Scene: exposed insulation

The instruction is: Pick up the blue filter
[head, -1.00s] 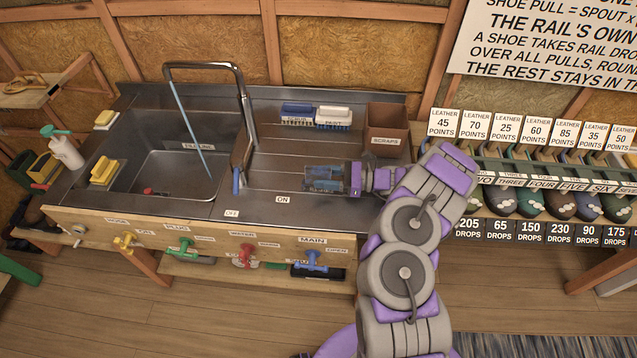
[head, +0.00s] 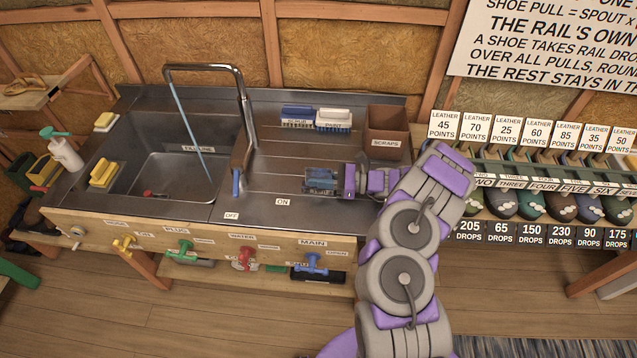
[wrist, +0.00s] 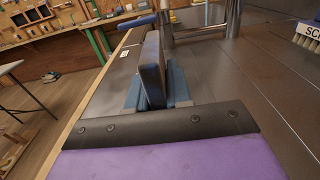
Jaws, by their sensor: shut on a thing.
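My gripper (head: 321,181) is over the right part of the steel counter (head: 290,212), at the end of my grey and purple arm. In the wrist view its blue-grey fingers (wrist: 178,84) close around an upright, dark blue slab, which looks like the blue filter (wrist: 152,72). The slab stands tall between the fingers. In the head view the held thing is small and blends with the blue fingers, so its outline is hard to tell. I cannot tell whether it touches the counter.
The curved tap (head: 245,110), with a blue handle (head: 236,182), stands left of my gripper beside the sink (head: 175,180). A thin blue stream falls into the sink. Brushes (head: 333,119) and a brown scraps bin (head: 387,127) stand behind. Coloured valves (head: 313,262) line the front.

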